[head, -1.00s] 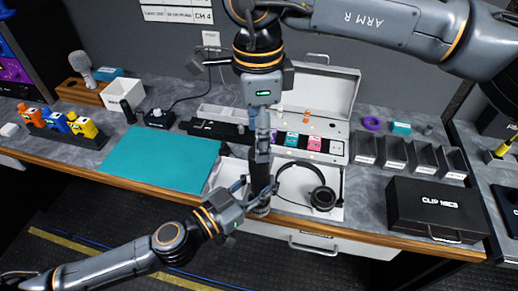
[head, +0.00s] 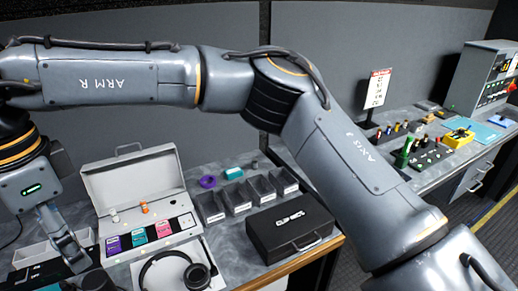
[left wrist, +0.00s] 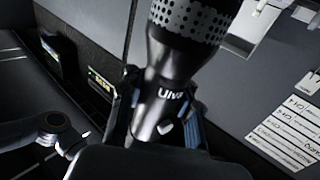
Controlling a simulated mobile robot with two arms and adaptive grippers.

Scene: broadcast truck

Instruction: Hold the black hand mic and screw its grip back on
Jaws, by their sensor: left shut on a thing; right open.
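The black hand mic (left wrist: 165,65) fills the middle of the left wrist view, its perforated metal head toward the top and white lettering on its body. My left gripper (left wrist: 160,112) is shut on the mic body, one finger on each side. In the head view my right gripper (head: 70,255) points down at the lower left, open, over the front of the bench. A dark rounded thing (head: 95,282) shows just below it, cut by the frame edge; I cannot tell whether it is part of the mic. The mic's grip cannot be made out separately.
An open grey case (head: 135,185) stands behind coloured packs (head: 138,238). A headset (head: 180,270) lies in front. Dark bins (head: 240,197) and a closed black case (head: 290,230) are to the right. My right arm crosses the view. A second bench (head: 440,160) stands at right.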

